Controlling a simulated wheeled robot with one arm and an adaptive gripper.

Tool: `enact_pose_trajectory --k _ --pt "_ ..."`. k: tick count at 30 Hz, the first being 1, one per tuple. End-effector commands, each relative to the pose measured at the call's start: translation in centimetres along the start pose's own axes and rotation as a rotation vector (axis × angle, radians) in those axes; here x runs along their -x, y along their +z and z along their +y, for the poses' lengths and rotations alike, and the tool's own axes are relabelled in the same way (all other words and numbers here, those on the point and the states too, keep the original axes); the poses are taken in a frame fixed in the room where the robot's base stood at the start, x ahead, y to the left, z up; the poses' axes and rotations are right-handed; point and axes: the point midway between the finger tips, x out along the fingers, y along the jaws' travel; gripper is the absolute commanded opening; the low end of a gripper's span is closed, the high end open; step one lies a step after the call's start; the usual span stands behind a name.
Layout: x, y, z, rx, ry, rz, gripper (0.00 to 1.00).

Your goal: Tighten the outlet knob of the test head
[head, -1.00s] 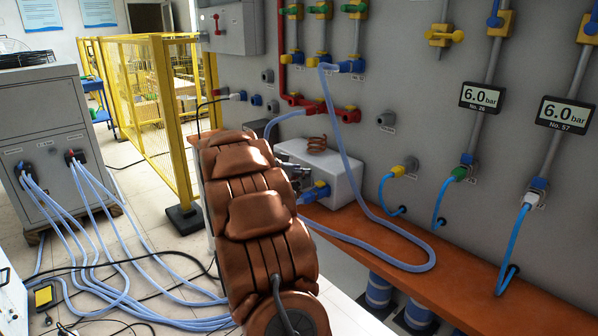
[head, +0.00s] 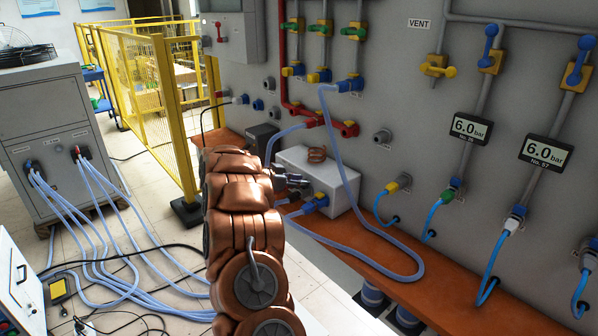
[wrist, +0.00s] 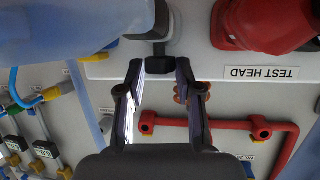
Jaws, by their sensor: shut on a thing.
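The test head, a white box (head: 335,178) with a copper coil (head: 316,155) on top, stands on the orange-brown shelf. In the wrist view, its TEST HEAD label (wrist: 262,73) appears upside down. My gripper (wrist: 160,68) is at the box's near side, with one finger on each side of a dark knob (wrist: 157,52), and is shut on it. The gripper also shows in the head view (head: 293,179), partly behind my arm. The knob is hidden in the head view.
A pale blue hose (head: 352,170) loops over the shelf (head: 370,262) in front of the box. Red pipework (head: 283,85) and valves line the grey wall. A red fitting (wrist: 262,25) is close beside my gripper. A yellow fence (head: 160,95) stands at left.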

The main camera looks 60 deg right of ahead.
Motion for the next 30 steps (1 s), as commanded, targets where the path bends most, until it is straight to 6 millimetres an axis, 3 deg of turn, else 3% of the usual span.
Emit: enact_pose_trajectory --k 30 --pt "-0.07 -0.08 -0.55 -0.097 0.228 -0.001 0.00"
